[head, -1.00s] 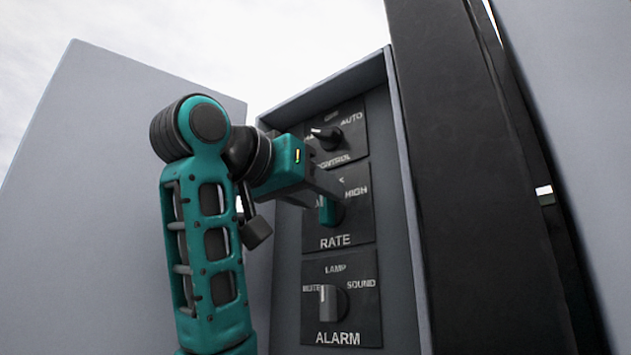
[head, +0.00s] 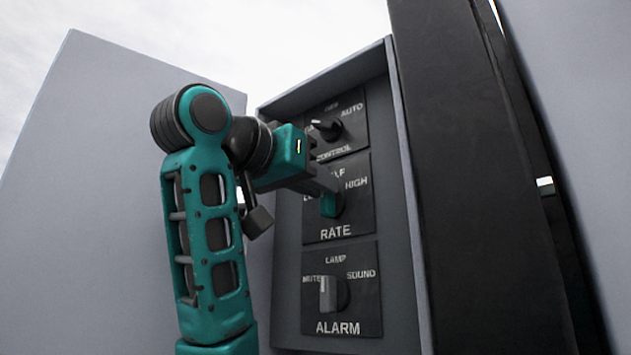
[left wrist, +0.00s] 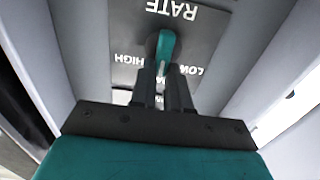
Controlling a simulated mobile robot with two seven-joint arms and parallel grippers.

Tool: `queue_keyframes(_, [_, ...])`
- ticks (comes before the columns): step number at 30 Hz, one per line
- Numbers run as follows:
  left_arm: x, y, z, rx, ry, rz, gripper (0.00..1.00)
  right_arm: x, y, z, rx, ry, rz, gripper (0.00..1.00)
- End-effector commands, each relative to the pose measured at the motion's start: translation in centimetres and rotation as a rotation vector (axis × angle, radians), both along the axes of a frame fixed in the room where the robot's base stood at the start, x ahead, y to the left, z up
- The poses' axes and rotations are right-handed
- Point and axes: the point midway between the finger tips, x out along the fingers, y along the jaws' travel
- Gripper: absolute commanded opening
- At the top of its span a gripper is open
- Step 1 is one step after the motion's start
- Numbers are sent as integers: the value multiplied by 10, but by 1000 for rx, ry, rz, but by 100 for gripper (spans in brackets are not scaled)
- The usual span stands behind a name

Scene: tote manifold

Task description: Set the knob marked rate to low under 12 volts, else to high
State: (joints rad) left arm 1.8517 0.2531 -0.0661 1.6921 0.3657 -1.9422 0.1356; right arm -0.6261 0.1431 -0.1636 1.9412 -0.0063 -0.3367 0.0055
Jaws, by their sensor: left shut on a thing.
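The rate knob (head: 328,205) is teal and sits on the black plate marked RATE (head: 335,232), the middle one of three in the grey cabinet. My left gripper (head: 322,187) is shut on this knob. In the left wrist view, which shows the plate upside down, the knob (left wrist: 166,46) reaches down between my left fingertips (left wrist: 163,70). Its pale mark points toward the middle label, between HIGH (left wrist: 130,59) and LOW (left wrist: 191,70). The fingers partly hide that label, so the exact setting is hard to tell. No voltage reading is visible. My right gripper is out of view.
The CONTROL knob (head: 326,129) is above, close to my left gripper. The ALARM knob (head: 328,293) is below. The cabinet's side wall (head: 403,190) rises right of the plates, with a dark upright panel (head: 470,180) beyond it.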

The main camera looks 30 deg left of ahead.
Motion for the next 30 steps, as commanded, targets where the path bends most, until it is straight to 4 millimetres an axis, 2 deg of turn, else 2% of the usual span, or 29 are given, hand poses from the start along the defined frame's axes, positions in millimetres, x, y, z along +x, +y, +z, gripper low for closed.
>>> queue_keyframes(11, [0, 3, -1, -151, 12, -2, 0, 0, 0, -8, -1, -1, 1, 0])
queue_keyframes(24, [1, 10, -5, -551, 43, -2, 0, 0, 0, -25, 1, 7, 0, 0])
queue_keyframes(30, [1, 13, -7, -732, 57, -2, 0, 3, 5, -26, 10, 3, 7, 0])
